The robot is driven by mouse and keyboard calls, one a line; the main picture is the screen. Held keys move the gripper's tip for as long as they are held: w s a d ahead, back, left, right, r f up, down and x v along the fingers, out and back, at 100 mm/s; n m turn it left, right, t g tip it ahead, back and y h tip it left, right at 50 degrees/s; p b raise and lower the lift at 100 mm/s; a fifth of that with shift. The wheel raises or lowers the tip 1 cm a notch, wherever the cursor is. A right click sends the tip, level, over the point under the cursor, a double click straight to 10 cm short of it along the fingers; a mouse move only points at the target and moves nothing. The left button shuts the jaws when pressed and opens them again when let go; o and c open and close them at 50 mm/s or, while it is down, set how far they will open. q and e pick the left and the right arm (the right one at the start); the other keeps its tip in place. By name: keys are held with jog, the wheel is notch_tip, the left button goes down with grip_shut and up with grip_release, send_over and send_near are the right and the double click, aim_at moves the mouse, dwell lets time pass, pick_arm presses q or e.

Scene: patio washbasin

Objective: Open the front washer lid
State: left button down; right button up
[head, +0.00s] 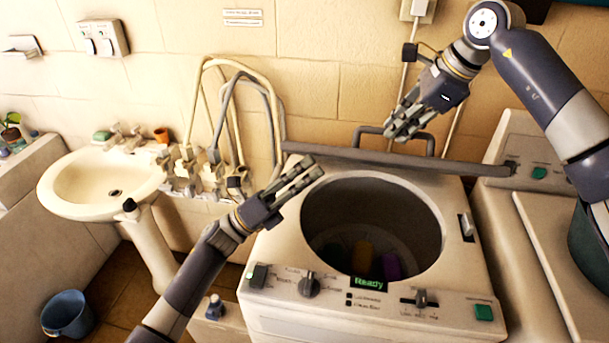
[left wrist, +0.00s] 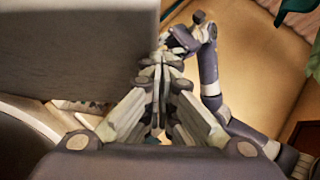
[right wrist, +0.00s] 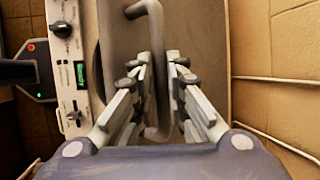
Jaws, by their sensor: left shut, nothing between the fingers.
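The front washer (head: 255,300) has a round drum opening that is uncovered, with green, orange and purple items inside. Its grey lid (head: 440,163) stands up at the back, seen nearly edge-on, with a loop handle (head: 430,137) behind it. The handle (right wrist: 152,35) also shows in the right wrist view. My right gripper (head: 392,132) is above the lid by the handle, its fingers parted with the handle seen between them; I cannot tell whether they touch it. My left gripper (head: 312,168) is shut and empty, near the lid's left end. The lid's face (left wrist: 75,45) fills the left wrist view's upper left.
A second washer (head: 555,240) stands close on the right. A pedestal sink (head: 65,205) is at the left, with taps and hoses (head: 270,110) on the wall behind. A blue bucket (head: 68,315) is on the floor. The washer's front panel (head: 365,298) reads "Ready".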

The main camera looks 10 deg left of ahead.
jog(key=o, duration=0.4)
jog(key=shift+s+a+f+g, duration=0.1)
jog(key=shift+s+f+g, duration=0.05)
jog(key=shift+f, duration=0.3)
jog(key=shift+s+f+g, duration=0.15)
jog(key=shift+f, duration=0.3)
jog(key=shift+o, duration=0.2)
jog(key=shift+w+f, duration=0.1)
jog(key=shift+w, duration=0.1)
pick_arm(q)
jog(key=shift+w+a+r, duration=0.15)
jog(key=shift+w+r, duration=0.15)
jog(key=shift+w, duration=0.25)
